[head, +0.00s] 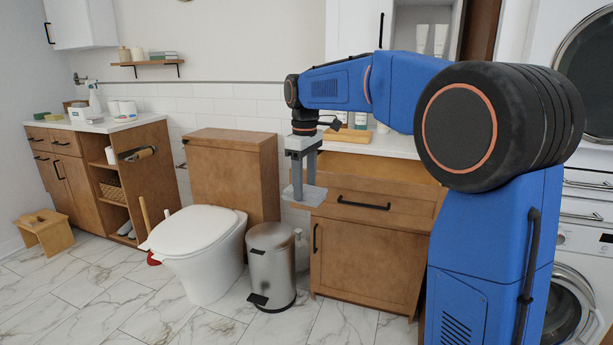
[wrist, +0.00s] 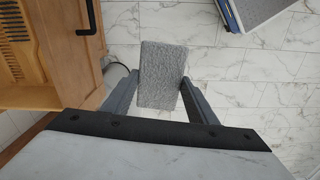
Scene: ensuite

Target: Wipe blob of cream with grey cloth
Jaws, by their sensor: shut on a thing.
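My gripper (head: 304,186) is in front of the wooden cabinet, below the counter's height and above the floor. It points down and is shut on the grey cloth (head: 314,197), a flat rectangular piece. In the wrist view the cloth (wrist: 162,72) sits between the two fingers of my gripper (wrist: 158,90) and sticks out past their tips, over the floor. I cannot make out a blob of cream in either view.
The cabinet's top drawer (head: 362,206) seems pulled out near my gripper. A metal bin (head: 272,268) and a toilet (head: 198,240) stand to the left. A second counter (head: 100,124) with several items is at the far left. The marbled floor (head: 90,290) is clear in front.

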